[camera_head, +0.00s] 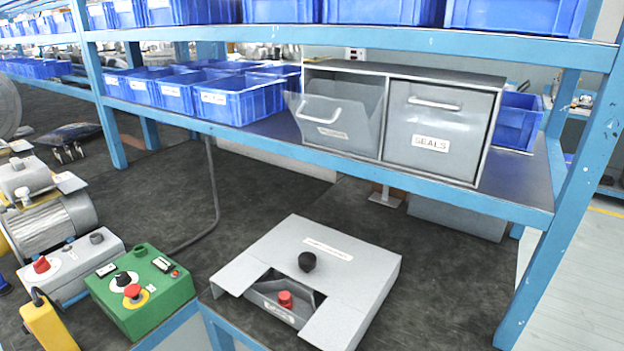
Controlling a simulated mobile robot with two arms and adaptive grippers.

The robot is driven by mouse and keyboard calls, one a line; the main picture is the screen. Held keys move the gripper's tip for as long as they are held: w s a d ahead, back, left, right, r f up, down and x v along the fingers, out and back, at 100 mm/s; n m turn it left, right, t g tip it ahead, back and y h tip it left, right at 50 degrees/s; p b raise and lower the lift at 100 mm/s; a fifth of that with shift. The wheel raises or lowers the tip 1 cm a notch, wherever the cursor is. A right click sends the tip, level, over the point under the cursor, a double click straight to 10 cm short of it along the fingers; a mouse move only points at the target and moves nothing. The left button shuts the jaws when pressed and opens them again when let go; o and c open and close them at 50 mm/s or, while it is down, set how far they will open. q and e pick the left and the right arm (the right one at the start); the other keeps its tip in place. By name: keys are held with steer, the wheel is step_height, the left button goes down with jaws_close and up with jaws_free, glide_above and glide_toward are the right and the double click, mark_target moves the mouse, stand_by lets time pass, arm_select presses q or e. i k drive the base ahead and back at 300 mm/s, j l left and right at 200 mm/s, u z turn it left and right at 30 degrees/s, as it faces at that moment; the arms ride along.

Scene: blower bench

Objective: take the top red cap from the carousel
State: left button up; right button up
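The carousel (365,270) is a low grey box with a sloping lid, at the lower middle of the head view. A black knob (307,261) stands on its lid, beside a white label. An opening in the front of the lid shows a grey compartment with a label on its front. A red cap (285,299) sits upright in this compartment. Whether other caps lie beneath it is hidden. Neither of my grippers shows in the view.
A green control box (140,290) with a red stop button stands left of the carousel. A blue shelf above and behind holds a two-door grey cabinet (427,135), its left door tilted open, and several blue bins (245,100).

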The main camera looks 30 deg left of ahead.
mark_target(285, 299)
steer(key=l+u, duration=0.15)
steer(key=u, duration=1.3)
steer(key=k+j, duration=0.05)
